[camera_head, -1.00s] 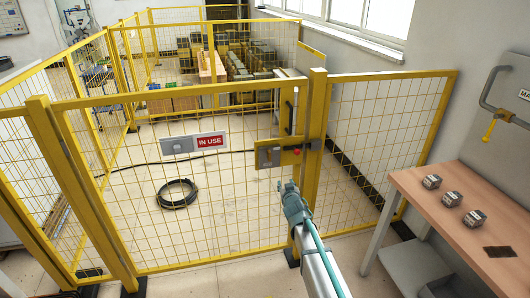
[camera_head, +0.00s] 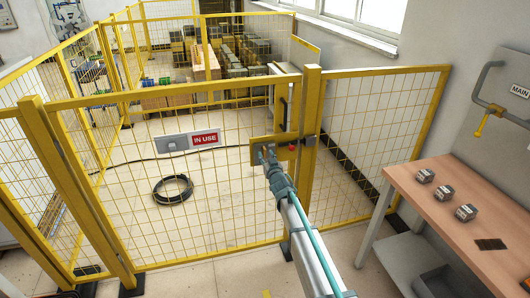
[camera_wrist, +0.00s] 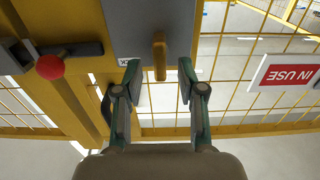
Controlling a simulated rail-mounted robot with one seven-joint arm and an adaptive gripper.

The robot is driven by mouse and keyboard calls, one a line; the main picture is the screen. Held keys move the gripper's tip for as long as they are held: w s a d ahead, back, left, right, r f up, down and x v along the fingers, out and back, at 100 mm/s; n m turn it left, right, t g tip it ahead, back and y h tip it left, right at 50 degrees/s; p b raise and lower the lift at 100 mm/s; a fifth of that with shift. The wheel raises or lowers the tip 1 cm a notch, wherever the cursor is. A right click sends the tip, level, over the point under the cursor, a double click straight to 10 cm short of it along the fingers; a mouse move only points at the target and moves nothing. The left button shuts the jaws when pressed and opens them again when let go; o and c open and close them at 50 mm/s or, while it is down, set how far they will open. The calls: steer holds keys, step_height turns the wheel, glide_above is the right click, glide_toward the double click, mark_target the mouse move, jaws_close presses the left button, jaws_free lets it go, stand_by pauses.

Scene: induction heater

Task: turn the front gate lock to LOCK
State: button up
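The front gate (camera_head: 200,235) is a yellow mesh gate and stands closed against its post. Its lock is a grey plate with a yellow turn knob (camera_wrist: 159,56), seen in the wrist view. The knob stands vertical in that picture. My gripper (camera_wrist: 157,75) is open, with one finger on each side of the knob and visible gaps between. In the head view my gripper (camera_head: 268,155) is in front of the lock plate (camera_head: 256,158) and covers much of it.
An IN USE sign (camera_head: 206,138) hangs on the gate. A wooden table (camera_head: 450,225) with several small blocks stands at the right. A coiled black cable (camera_head: 173,189) lies behind the gate.

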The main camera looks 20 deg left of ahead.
steer(key=shift+x, duration=1.25)
steer(key=shift+c, duration=0.2)
jaws_close()
